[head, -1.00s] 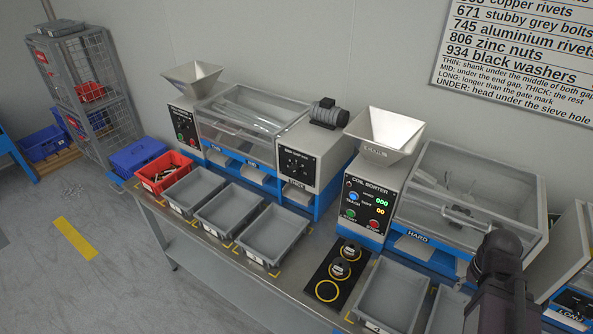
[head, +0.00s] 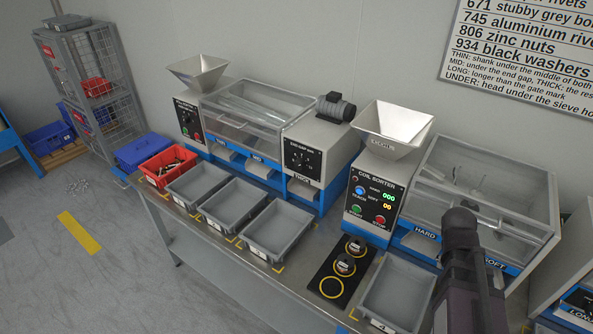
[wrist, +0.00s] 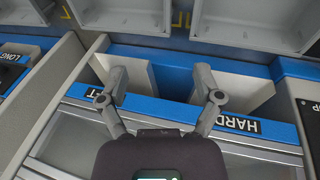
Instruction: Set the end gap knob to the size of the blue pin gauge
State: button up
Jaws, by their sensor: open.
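The end gap knob (head: 300,159) is a dark dial on a black panel marked END GAP mm, on the front of a pale housing at the end of the left sorter. Its setting is too small to read. I cannot make out a blue pin gauge in either view. My gripper (wrist: 161,75) is open and empty in the wrist view, its two fingers apart above the blue edge and chute of the right sorter, near the HARD label. It is well to the right of the knob; in the head view my arm hides the fingers.
Grey trays (head: 245,234) line the bench front, with a red bin (head: 150,174) of parts at the left. A black board (head: 322,294) with yellow rings holds two small dark-topped pieces. The coil sorter (head: 368,205) and its hopper stand between knob and arm.

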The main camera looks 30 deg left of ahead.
jog(key=w+a+t+h+b, duration=0.1)
jog(key=w+a+t+b, duration=0.1)
jog(key=a, duration=0.6)
jog(key=w+a+t+h+b, duration=0.1)
jog(key=w+a+t+b, duration=0.1)
jog(key=a, duration=0.6)
jog(key=w+a+r+t+h+b, duration=0.1)
jog(key=a+t, duration=0.3)
jog(key=a, duration=0.4)
jog(key=shift+w+a+b, duration=0.35)
jog(key=shift+w+b, duration=0.3)
jog(key=shift+w, duration=0.2)
jog(key=n+t+y+b, duration=0.1)
jog(key=t+y+b, duration=0.4)
jog(key=t, duration=0.3)
send_near(298, 165)
jog(key=s, duration=0.5)
jog(key=shift+w+f, duration=0.25)
jog(key=shift+w, duration=0.2)
jog(key=w, duration=1.3)
jog(key=shift+w+d, duration=0.25)
jog(key=shift+d, duration=0.05)
